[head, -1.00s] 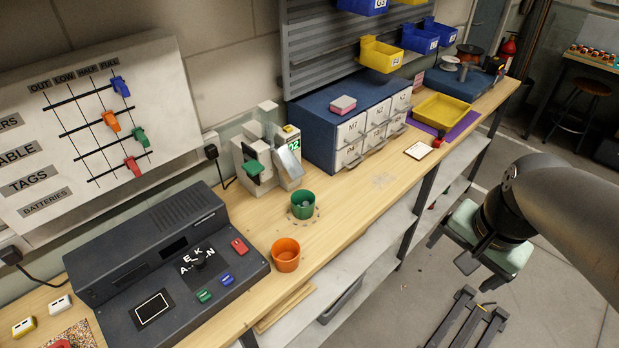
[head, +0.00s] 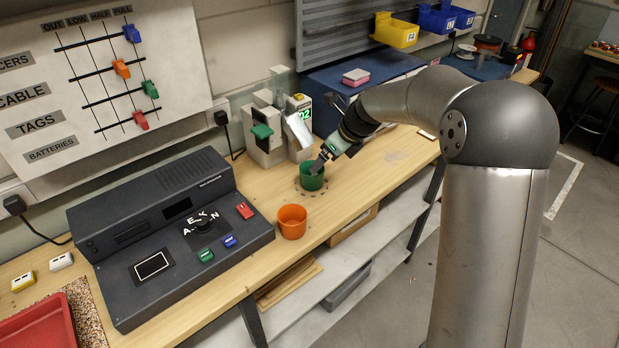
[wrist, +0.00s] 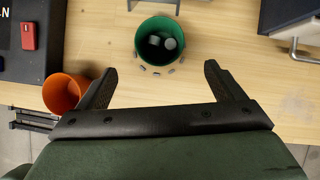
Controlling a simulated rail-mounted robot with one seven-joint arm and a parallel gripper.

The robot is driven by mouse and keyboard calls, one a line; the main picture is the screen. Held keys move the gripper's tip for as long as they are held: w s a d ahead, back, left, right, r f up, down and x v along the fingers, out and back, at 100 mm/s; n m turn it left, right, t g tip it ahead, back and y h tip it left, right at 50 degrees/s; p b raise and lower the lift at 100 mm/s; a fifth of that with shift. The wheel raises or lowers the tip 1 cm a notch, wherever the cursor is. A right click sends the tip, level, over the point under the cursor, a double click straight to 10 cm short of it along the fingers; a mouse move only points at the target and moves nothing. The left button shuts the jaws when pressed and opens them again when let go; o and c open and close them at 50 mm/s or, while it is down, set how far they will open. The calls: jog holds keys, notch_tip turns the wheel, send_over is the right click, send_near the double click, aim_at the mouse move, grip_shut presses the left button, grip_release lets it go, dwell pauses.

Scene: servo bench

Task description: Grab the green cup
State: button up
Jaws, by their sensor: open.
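The green cup (head: 312,178) stands upright on the wooden bench, right of the dark console. In the wrist view the green cup (wrist: 160,42) is seen from above, with some small grey pieces inside. My gripper (head: 318,163) is at the cup's rim in the head view. In the wrist view my gripper (wrist: 158,82) has its two fingers wide apart, with nothing between them. The cup lies ahead of the fingertips, roughly centred between them. I cannot tell in the head view whether a finger touches the cup.
An orange cup (head: 292,222) stands nearer the bench's front edge; in the wrist view the orange cup (wrist: 64,92) is beside the left finger. The dark console (head: 170,235) is to the left. A grey machine (head: 270,135) stands behind the green cup. Blue drawers (head: 335,85) are behind my arm.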

aim_at(311, 183)
jog(key=p+x, duration=0.2)
jog(key=x, duration=0.9)
jog(key=c, duration=1.1)
